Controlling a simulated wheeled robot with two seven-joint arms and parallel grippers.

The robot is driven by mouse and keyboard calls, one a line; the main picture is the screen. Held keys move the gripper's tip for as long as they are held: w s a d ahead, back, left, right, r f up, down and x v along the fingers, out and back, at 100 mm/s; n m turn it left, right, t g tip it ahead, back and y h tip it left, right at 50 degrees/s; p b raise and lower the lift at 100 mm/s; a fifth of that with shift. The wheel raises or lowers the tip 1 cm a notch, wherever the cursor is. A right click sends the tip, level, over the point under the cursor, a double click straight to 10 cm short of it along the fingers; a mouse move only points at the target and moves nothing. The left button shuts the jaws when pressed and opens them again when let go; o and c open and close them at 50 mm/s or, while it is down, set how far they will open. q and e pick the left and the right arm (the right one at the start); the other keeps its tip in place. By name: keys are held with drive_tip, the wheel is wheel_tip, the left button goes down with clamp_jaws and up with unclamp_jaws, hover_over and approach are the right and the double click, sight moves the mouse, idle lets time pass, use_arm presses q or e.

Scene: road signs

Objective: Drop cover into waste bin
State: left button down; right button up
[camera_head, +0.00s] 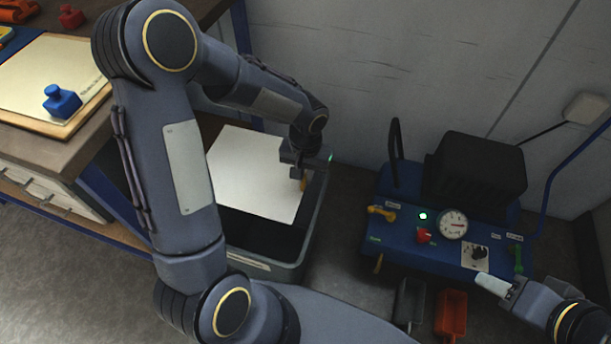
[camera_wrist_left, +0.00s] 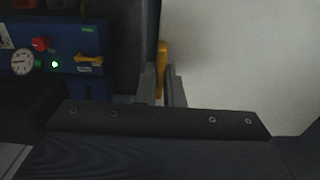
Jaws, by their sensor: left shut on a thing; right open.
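The cover (camera_head: 255,172) is a flat white sheet, tilted over the opening of the dark grey waste bin (camera_head: 297,262). A yellow tab (camera_head: 303,184) shows at its right edge. My left gripper (camera_head: 303,172) is shut on that tab, above the bin's right side. In the left wrist view, the yellow tab (camera_wrist_left: 163,58) sits between the fingers and the white cover (camera_wrist_left: 235,60) fills the right. I cannot tell whether the cover touches the bin. My right gripper (camera_head: 496,286) is open at the lower right, in front of the blue panel.
A blue machine panel (camera_head: 385,240) with a gauge, knobs and a black box stands right of the bin. Grey and orange trays (camera_head: 451,312) hang below it. A workbench (camera_head: 110,125) with a board and blue stamp-like object stands at left. A wall lies behind.

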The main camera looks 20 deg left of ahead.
use_arm(q)
wheel_tip(320, 180, down, 13)
drive_tip(key=b, duration=0.9)
drive_tip(key=shift+r+b, duration=0.2)
drive_tip(key=shift+b, duration=0.15)
drive_tip(key=c, duration=1.5)
unclamp_jaws()
drive_tip(key=shift+o, duration=0.6)
drive_tip(key=o, duration=0.7)
